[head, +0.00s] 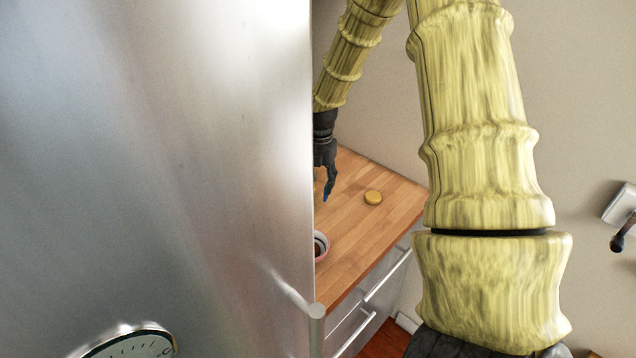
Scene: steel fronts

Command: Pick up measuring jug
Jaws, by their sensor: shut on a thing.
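My gripper (326,172) is black with a blue fingertip and hangs over the wooden counter, partly cut off by the steel front. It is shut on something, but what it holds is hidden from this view. I cannot make out a measuring jug. A small round vessel with a pale pink rim and dark inside (320,246) stands on the counter below the gripper, half hidden by the steel front. I cannot tell what it is.
A tall steel front (160,150) fills the left and blocks much of the counter (358,232). Drawers with bar handles (385,278) are below. A dial (130,345) shows at bottom left, a wall fixture (622,206) at right.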

